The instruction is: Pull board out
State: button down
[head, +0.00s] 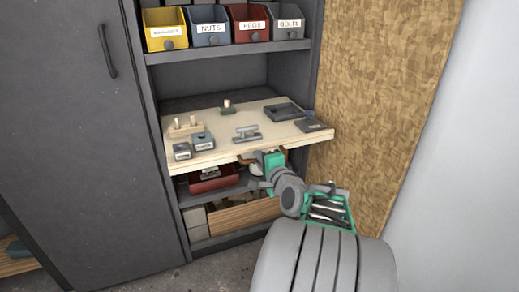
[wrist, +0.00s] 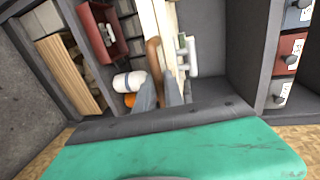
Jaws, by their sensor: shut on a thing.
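The board (head: 225,152) is a pale wooden pull-out shelf in the grey cabinet. In the head view its front edge juts out past the cabinet's side panels. A brown handle (wrist: 153,52) sits on its front edge. My gripper (head: 257,163) is at the right half of that edge. In the wrist view my gripper's grey fingers (wrist: 160,88) are closed around the handle. The board (wrist: 163,12) also shows there edge-on. In the head view my green and grey wrist hides part of the handle.
On the board stand a peg block (head: 184,130), small labelled blocks (head: 203,141), a grey bracket (head: 247,134) and dark flat pieces (head: 285,111). Labelled bins (head: 209,27) stand above, and a red bin (head: 210,182) below. A chipboard wall (head: 385,90) rises on the right.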

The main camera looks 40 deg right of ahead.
jog(key=shift+f+v, duration=0.2)
jog(key=shift+v, duration=0.65)
jog(key=shift+f+v, duration=0.15)
jog(key=shift+v, duration=0.7)
jog(key=shift+f+v, duration=0.2)
jog(key=shift+v, duration=0.65)
jog(key=shift+s, duration=0.1)
jog(key=c, duration=1.7)
grip_release()
jog(key=p+v, duration=0.2)
jog(key=v, duration=0.5)
jog(key=shift+s+a+p, duration=0.15)
jog(key=shift+s+p, duration=0.15)
jog(key=shift+s, duration=0.05)
jog(key=shift+r, duration=0.2)
